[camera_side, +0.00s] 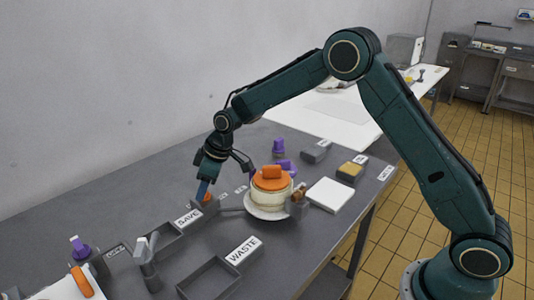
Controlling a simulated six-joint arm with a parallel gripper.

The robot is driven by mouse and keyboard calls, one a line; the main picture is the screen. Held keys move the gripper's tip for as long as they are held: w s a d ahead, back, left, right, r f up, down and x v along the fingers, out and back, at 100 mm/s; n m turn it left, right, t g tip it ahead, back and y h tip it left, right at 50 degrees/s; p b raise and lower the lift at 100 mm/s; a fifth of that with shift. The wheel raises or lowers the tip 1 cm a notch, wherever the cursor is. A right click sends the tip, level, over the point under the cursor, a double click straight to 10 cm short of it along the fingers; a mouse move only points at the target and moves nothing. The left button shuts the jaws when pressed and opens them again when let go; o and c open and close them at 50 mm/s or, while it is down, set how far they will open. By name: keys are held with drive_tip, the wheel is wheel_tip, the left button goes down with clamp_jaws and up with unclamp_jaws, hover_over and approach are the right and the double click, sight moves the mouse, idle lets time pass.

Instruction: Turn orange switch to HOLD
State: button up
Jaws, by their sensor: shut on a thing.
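A small orange part (208,197), which looks like the orange switch, shows low on the grey table just behind the SAVE label. My gripper (203,190) points down at it from above, its fingertips right at the orange part and shut on it. The fingers partly cover it, so I cannot tell which way the switch points. Small white labels (232,191) lie to its right, too small to read, and I cannot make out HOLD.
A cream pot with an orange lid (271,180) stands on a white plate close right of my gripper. In front are trays labelled SAVE (188,218) and WASTE (243,250). A grey upright tool (147,262) stands front left. Purple pieces (279,146) stand behind the pot.

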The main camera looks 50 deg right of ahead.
drive_tip(key=n+g, duration=0.1)
drive_tip(key=n, duration=0.1)
drive_tip(key=n+y, duration=0.1)
drive_tip(key=n, duration=0.2)
drive_tip(key=shift+w+d+n+g, duration=0.15)
drive_tip(key=shift+n+g, duration=0.15)
drive_tip(key=shift+g, duration=0.1)
drive_tip(key=n+g, duration=0.1)
drive_tip(key=n, duration=0.3)
drive_tip(key=shift+w+n+g+y, duration=0.1)
drive_tip(key=shift+n+g+y, duration=0.2)
drive_tip(key=shift+g, duration=0.1)
drive_tip(key=o, duration=1)
drive_tip(key=shift+v, duration=3.7)
